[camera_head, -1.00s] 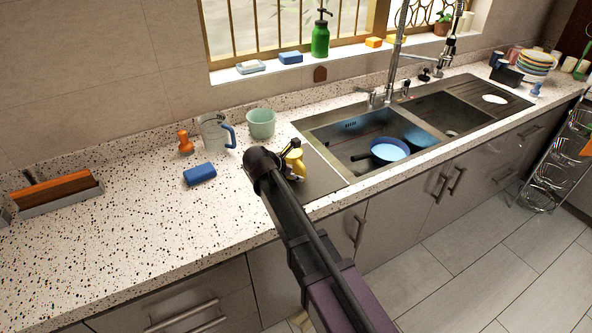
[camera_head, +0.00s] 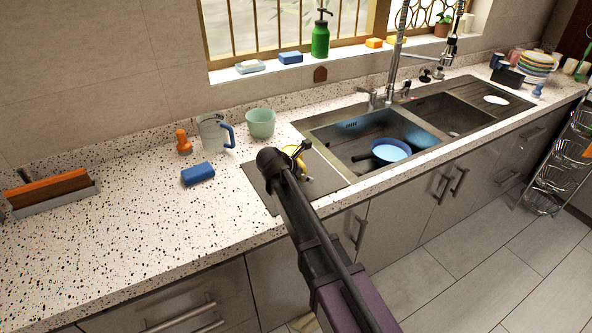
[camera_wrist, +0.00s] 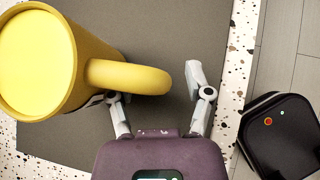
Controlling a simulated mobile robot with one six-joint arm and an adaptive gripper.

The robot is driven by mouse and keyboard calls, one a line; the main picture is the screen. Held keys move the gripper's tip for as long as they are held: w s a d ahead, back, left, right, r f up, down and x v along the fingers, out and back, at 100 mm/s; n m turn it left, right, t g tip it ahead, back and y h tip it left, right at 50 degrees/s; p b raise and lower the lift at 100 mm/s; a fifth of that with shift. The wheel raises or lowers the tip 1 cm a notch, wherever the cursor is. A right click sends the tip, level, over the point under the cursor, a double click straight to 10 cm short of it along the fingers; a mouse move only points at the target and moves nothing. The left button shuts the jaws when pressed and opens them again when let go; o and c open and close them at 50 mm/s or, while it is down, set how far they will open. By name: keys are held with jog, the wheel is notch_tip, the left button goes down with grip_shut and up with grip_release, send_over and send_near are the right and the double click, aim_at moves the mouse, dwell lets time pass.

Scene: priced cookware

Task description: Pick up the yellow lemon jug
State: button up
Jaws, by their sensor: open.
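The yellow lemon jug (camera_wrist: 38,62) fills the upper left of the wrist view. Its handle (camera_wrist: 128,77) points right, into the space between my fingers. My gripper (camera_wrist: 155,85) is open, one finger on each side of the handle's end. The left finger is partly hidden by the jug and handle. I cannot tell whether either finger touches it.
The sink (camera_head: 350,131) with a blue pan (camera_head: 390,150) lies to the right. The counter's front left is clear.

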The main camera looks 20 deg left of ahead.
aim_at(304, 168)
dwell(0.4)
grip_shut()
jog(key=shift+r+p, duration=0.6)
dwell(0.5)
jog(key=shift+r+p, duration=1.35)
jog(key=shift+s+f, duration=0.15)
jog(key=shift+s, duration=0.2)
jog(key=s+r+p, duration=0.1)
jog(key=s, duration=1.3)
jog(key=shift+s+r, duration=0.2)
jog(key=shift+s, duration=0.2)
jog(key=shift+s, duration=0.2)
dwell(0.3)
jog(key=shift+s+d, duration=0.15)
jog(key=shift+s, duration=0.05)
